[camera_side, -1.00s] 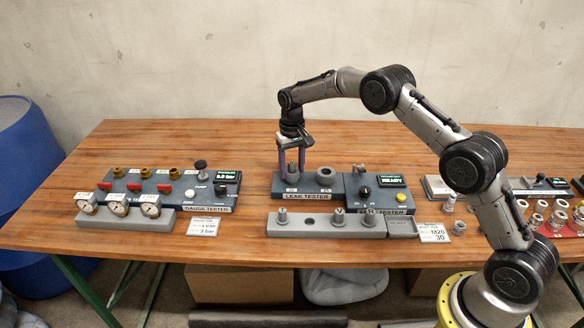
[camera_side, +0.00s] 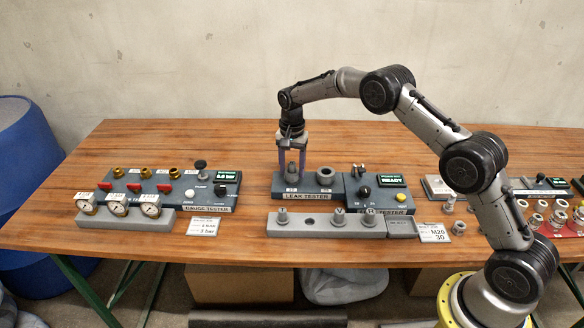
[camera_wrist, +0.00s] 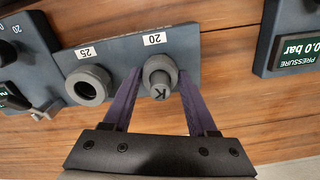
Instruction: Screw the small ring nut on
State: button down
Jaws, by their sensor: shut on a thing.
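My gripper (camera_side: 292,170) points down over the left end of the leak tester (camera_side: 262,187). Its two purple fingers are shut on a grey ring nut (camera_wrist: 152,64) at the port marked 20. A grey plug marked K (camera_wrist: 160,92) stands upright through the ring, between the fingers. In the wrist view my gripper (camera_wrist: 158,78) has one finger on each side of the ring. The thread under the ring is hidden. The port marked 25, with a larger grey ring (camera_wrist: 97,76), stands beside it and is open.
A grey rail (camera_side: 258,220) with several plugs lies in front of the leak tester. A control box with a READY display (camera_side: 391,181) adjoins it on the right. The gauge tester (camera_side: 172,203) stands left, with gauges (camera_side: 118,204) in front. Loose fittings (camera_side: 540,215) lie far right.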

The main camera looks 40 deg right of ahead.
jog(key=m, duration=0.3)
jog(key=shift+m, duration=1)
jog(key=m, duration=0.4)
jog(key=shift+m, duration=0.9)
jog(key=m, duration=0.4)
